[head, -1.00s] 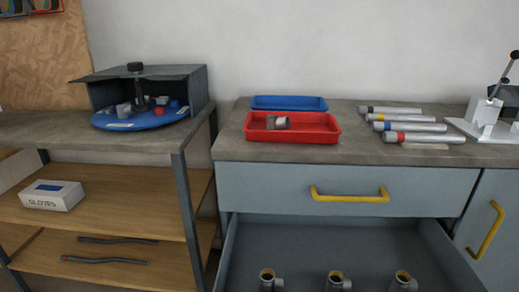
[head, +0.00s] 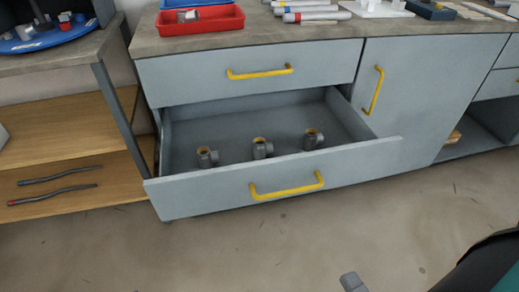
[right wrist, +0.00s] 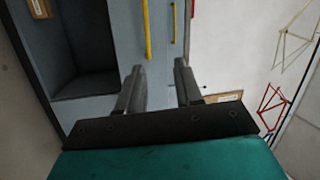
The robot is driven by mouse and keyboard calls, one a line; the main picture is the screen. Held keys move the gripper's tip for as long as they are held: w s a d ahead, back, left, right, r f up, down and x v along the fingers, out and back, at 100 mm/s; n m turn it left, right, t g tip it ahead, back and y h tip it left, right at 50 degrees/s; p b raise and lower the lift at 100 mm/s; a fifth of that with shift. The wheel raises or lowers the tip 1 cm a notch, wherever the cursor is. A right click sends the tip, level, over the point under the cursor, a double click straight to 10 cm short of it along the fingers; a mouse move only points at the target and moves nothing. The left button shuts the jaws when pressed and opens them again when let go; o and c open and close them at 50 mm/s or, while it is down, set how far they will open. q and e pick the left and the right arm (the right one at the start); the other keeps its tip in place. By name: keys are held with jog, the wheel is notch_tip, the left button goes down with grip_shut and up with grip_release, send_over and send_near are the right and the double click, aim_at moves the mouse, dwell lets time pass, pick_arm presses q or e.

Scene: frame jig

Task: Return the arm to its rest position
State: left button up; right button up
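My right gripper (right wrist: 160,78) shows in the right wrist view with its two grey fingers apart and nothing between them. In the head view a grey tip of the right gripper (head: 353,283) shows at the bottom edge, over the floor in front of the open drawer. Part of my right arm (head: 490,268) shows at the lower right, dark and teal. The gripper is apart from the drawer and cabinets. My left gripper and arm are not in view.
The lower drawer (head: 215,197) stands pulled out, with three grey pipe fittings (head: 262,149) inside. A red tray (head: 201,26) and several grey tubes (head: 312,16) lie on the worktop. A wooden shelf (head: 60,165) stands left. The floor (head: 270,250) before the drawer is clear.

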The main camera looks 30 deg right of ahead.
jog(key=w+d+r+n+y, duration=0.1)
jog(key=d+n+y, duration=0.3)
jog(key=d, duration=0.1)
jog(key=w+a+n+g+h, duration=0.1)
jog(key=w+a+n+g, duration=0.5)
jog(key=n, duration=0.4)
jog(key=w+a+n+g, duration=0.3)
jog(key=w+n+g, duration=0.2)
jog(key=w+n, duration=0.45)
jog(key=a+m+t, duration=0.1)
jog(key=a+m, duration=0.4)
jog(key=a, duration=0.4)
pick_arm(q)
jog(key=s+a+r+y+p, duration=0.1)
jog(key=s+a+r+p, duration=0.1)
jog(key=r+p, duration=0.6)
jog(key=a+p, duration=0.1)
jog(key=p, duration=0.4)
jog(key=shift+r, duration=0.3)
pick_arm(e)
notch_tip(320, 180, up, 9)
jog(key=s+d+h, duration=0.1)
jog(key=d, duration=0.2)
jog(key=shift+s+r, duration=0.15)
jog(key=shift+s, duration=0.25)
